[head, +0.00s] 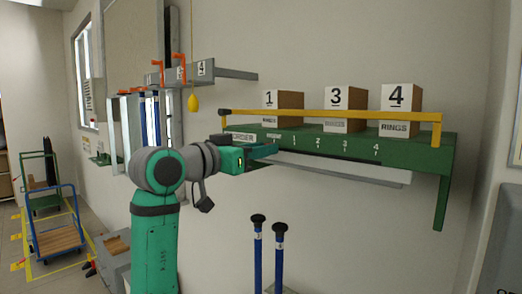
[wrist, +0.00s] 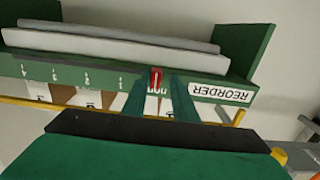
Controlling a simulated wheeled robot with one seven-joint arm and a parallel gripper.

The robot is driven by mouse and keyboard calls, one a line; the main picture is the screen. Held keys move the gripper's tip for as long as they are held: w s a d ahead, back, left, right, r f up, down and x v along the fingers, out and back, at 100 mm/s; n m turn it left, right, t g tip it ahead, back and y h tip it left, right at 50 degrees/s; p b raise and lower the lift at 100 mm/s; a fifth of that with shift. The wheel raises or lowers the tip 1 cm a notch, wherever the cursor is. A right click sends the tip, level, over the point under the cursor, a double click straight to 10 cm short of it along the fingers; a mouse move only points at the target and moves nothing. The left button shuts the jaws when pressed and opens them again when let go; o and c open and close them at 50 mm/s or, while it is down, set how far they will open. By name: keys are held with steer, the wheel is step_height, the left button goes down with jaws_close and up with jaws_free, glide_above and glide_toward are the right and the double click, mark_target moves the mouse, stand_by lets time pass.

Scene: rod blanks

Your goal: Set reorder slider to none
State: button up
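The green shelf's front rail (head: 310,145) carries a REORDER label (head: 243,136) and marks 1 to 4. In the wrist view, which is upside down, the REORDER label (wrist: 220,92) is at right. A small red slider (wrist: 155,77) stands beside the partly covered "none" mark (wrist: 157,90), between that label and mark 1. My gripper (wrist: 160,82) has its two green fingers on either side of the slider, with a narrow gap showing between them. Contact with the slider is not clear. In the head view my gripper (head: 268,150) is at the rail's left part and the slider is hidden.
Boxes numbered 1 (head: 284,101), 3 (head: 345,108) and 4 (head: 401,108) stand on the shelf behind a yellow bar (head: 330,115). A pale tray (head: 345,168) is under the rail. Two blue rods (head: 258,250) stand below. Orange hooks and a yellow pendant (head: 193,102) are at left.

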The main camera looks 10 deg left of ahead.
steer(key=shift+s+d, duration=0.1)
steer(key=v, duration=1)
steer(key=shift+s+a, duration=0.2)
steer(key=shift+s, duration=0.1)
